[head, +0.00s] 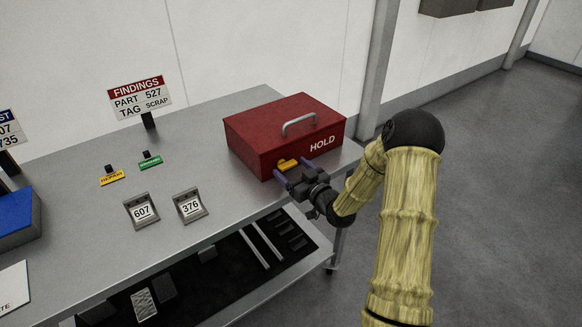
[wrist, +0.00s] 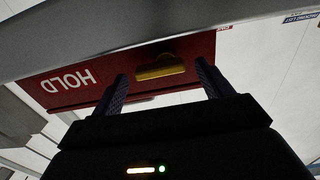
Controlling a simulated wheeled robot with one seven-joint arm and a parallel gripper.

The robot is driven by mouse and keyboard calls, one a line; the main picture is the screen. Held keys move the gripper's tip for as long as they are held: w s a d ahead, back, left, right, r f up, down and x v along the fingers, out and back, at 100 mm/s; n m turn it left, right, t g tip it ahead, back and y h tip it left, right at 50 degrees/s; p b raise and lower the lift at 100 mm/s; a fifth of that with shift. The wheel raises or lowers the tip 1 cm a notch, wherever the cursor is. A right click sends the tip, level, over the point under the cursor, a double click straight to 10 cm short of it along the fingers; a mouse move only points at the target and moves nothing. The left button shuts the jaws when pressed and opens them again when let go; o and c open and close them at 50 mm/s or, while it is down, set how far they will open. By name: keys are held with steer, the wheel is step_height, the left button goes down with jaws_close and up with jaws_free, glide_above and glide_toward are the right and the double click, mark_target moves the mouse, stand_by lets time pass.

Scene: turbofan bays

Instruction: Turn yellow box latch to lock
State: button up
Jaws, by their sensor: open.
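The red box (head: 262,139), marked HOLD and with a grey handle on its lid, stands shut at the right end of the table. Its yellow latch (head: 287,164) is on the front face and lies roughly lengthwise along that face. My gripper (head: 294,177) is open in front of the latch, with its fingers pointing at the front face. In the wrist view the yellow latch (wrist: 160,67) shows between and beyond the two purple fingers of my gripper (wrist: 163,80), and neither finger appears to touch it. The red front face (wrist: 68,82) fills the area behind.
The grey table (head: 190,255) holds number stands 607 (head: 142,211) and 376 (head: 189,206), a yellow tag (head: 111,178), a green tag (head: 150,161) and a FINDINGS sign (head: 140,98). A blue box (head: 17,217) is at the left. A dark lower shelf (head: 215,275) holds parts.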

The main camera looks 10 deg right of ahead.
steer(key=shift+w+a, duration=0.2)
steer(key=shift+w, duration=0.3)
steer(key=shift+c, duration=0.5)
steer(key=c, duration=0.9)
